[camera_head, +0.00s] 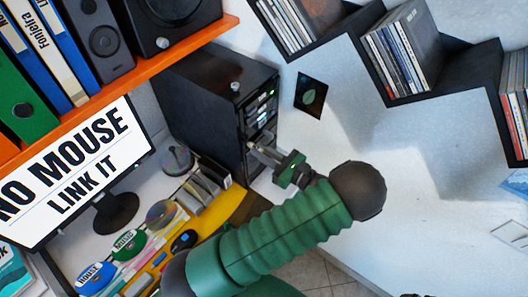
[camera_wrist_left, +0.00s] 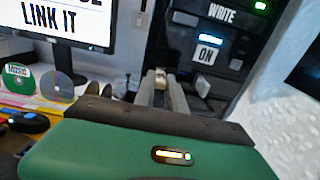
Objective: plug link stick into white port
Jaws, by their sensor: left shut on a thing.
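My left gripper (camera_head: 259,150) reaches toward the front of a black computer tower (camera_head: 205,95), close to its lower slots. In the left wrist view its two grey fingers (camera_wrist_left: 161,88) are shut on a small pale stick (camera_wrist_left: 160,76), mostly hidden between them. The tower front (camera_wrist_left: 185,50) stands just beyond the fingertips, with a "WRITE" label (camera_wrist_left: 219,12), an "ON" label (camera_wrist_left: 207,55) and lit green and blue lamps. I cannot make out the white port, nor whether the stick touches the tower. My right gripper is not in view.
A monitor (camera_head: 85,150) reading "NO MOUSE LINK IT" stands left of the tower. The desk holds discs, a yellow tray (camera_head: 232,212) and a dark mouse (camera_head: 184,241). An orange shelf (camera_head: 165,71) with binders and speakers is above. Dark disc shelves (camera_head: 455,75) hang at upper right.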

